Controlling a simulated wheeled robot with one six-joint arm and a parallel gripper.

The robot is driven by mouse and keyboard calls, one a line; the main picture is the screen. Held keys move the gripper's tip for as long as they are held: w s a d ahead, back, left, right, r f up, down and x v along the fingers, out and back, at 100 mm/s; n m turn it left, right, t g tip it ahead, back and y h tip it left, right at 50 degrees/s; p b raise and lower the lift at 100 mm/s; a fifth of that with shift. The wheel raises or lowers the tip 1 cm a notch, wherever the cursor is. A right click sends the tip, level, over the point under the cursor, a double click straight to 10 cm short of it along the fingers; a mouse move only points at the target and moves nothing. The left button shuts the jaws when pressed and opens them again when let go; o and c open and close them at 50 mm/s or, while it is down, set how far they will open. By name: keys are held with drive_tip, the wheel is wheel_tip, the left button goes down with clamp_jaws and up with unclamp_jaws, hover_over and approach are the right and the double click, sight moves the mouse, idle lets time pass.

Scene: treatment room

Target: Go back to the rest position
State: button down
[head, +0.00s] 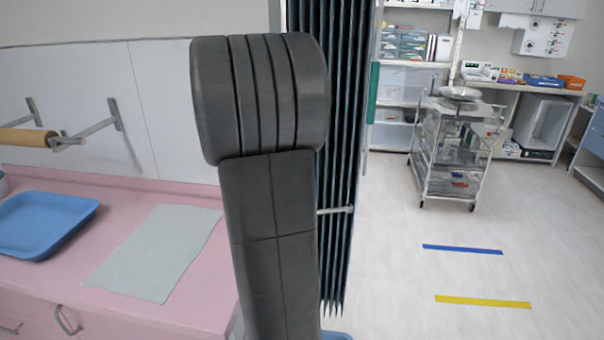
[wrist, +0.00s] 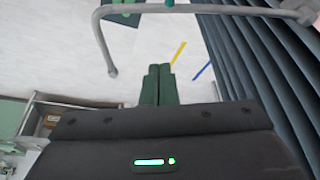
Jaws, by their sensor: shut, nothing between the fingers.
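My gripper (wrist: 157,70) shows in the wrist view with its two dark green fingers side by side and touching. It is shut and holds nothing. Pale floor lies beyond the fingertips. In the head view my dark grey arm stands upright in the middle of the picture, and the gripper itself cannot be made out there.
A dark pleated curtain (head: 345,130) hangs just right of my arm. It also fills the right of the wrist view (wrist: 240,60). At left, a pink counter (head: 180,300) bears a blue tray (head: 40,250) and a pale sheet (head: 155,250). A trolley (head: 425,165) stands farther back; floor before it is clear.

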drive_tip(key=v, duration=0.2)
drive_tip(key=shift+r, duration=0.35)
drive_tip(key=shift+f, duration=0.15)
drive_tip(key=f, duration=1)
drive_tip(key=shift+a, duration=0.35)
